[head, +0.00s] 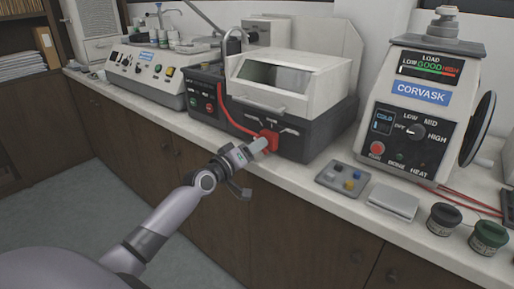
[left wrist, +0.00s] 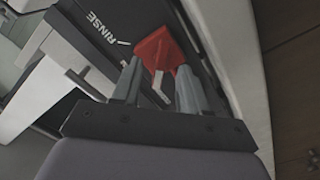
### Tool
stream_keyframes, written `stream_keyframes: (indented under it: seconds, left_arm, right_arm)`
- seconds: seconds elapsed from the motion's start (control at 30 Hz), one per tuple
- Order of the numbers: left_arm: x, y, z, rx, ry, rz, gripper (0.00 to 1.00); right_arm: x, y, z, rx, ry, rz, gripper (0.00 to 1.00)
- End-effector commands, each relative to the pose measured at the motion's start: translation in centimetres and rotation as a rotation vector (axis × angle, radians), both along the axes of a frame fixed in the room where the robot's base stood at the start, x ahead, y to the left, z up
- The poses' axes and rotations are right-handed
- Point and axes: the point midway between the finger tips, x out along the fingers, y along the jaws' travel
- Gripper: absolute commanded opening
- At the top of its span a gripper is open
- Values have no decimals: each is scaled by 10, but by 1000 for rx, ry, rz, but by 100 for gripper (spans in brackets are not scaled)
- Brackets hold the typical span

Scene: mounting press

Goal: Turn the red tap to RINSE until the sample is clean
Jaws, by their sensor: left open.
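The red tap (head: 267,139) is on the front of the dark-based machine with a pale hood (head: 287,80), at the end of a red hose. In the left wrist view the red tap (left wrist: 160,52) lies just past my fingertips, and the word RINSE (left wrist: 103,20) is printed beside it. My left gripper (head: 259,148) is right at the tap. It is open, with its fingers (left wrist: 158,84) apart and the tap's lower end near or between the tips; I cannot tell whether they touch it. The sample is not visible. My right gripper is not in view.
The CORVASK press (head: 420,115) stands to the right on the white counter. A grey tray with small coloured pieces (head: 342,180), a pale block (head: 392,201) and two dark jars (head: 443,219) lie near the front edge. Another control unit (head: 157,75) stands to the left.

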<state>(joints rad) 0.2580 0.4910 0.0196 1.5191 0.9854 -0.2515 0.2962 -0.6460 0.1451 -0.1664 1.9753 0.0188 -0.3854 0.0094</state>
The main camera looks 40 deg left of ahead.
Motion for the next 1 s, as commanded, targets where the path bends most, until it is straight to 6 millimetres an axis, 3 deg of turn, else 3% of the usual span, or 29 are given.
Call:
stream_keyframes:
  seconds: [0.2, 0.5, 0.53, 0.67, 1.0]
  left_arm:
    - [13, -1, 0, 0, 0, 0, 43]
    - [15, -1, 0, 1, 0, 0, 43]
    - [15, -1, 0, 1, 0, 0, 40]
    - [15, -1, 0, 1, 0, 0, 0]
    - [15, -1, 0, 26, -1, -1, 0]
  right_arm:
    - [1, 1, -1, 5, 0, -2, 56]
    - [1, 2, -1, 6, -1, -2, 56]
    - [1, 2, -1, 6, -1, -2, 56]
    - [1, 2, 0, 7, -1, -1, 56]
    - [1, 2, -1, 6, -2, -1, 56]
